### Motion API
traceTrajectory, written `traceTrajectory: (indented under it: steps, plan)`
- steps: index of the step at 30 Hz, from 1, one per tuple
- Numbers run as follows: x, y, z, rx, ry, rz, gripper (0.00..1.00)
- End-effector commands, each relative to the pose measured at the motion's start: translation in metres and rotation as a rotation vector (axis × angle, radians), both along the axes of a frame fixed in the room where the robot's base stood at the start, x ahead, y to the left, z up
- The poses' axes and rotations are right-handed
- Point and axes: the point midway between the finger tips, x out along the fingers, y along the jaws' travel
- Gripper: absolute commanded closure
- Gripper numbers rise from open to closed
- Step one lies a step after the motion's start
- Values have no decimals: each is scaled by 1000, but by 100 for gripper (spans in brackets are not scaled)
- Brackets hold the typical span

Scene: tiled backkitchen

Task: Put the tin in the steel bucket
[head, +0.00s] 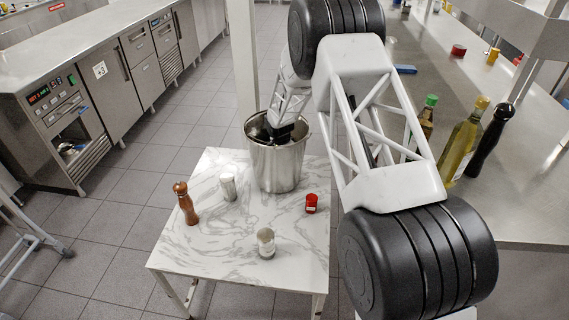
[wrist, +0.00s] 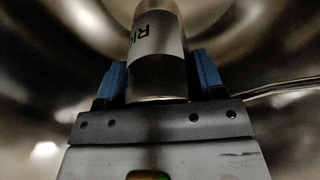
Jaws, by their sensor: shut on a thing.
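The steel bucket (head: 276,168) stands upright at the far side of the marble-topped table. My gripper (head: 276,133) reaches down inside its mouth, and its fingers are hidden there in the head view. In the wrist view my gripper (wrist: 158,78) has its blue fingertips on both sides of the tin (wrist: 157,58), a metallic cylinder with a pale label and dark letters. The shiny curved bucket inside (wrist: 255,55) surrounds them. The tin is hidden in the head view. I cannot tell whether it touches the bucket's floor.
On the marble table (head: 225,235) stand a brown mill (head: 185,204), a pale canister (head: 228,185), a red container (head: 311,203) and a pale-topped jar (head: 266,243). Bottles (head: 462,140) stand on the counter at right, beyond my arm. The table's front left is clear.

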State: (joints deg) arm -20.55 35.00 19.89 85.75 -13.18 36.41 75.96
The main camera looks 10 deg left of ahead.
Motion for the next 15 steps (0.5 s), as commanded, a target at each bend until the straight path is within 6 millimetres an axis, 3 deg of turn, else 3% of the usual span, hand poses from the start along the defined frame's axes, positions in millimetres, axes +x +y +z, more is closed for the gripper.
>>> traceTrajectory:
  steps: [5, 15]
  plan:
    - [0, 0, -5, 0, 0, 0, 77]
    - [0, 0, -36, 0, 0, 1, 77]
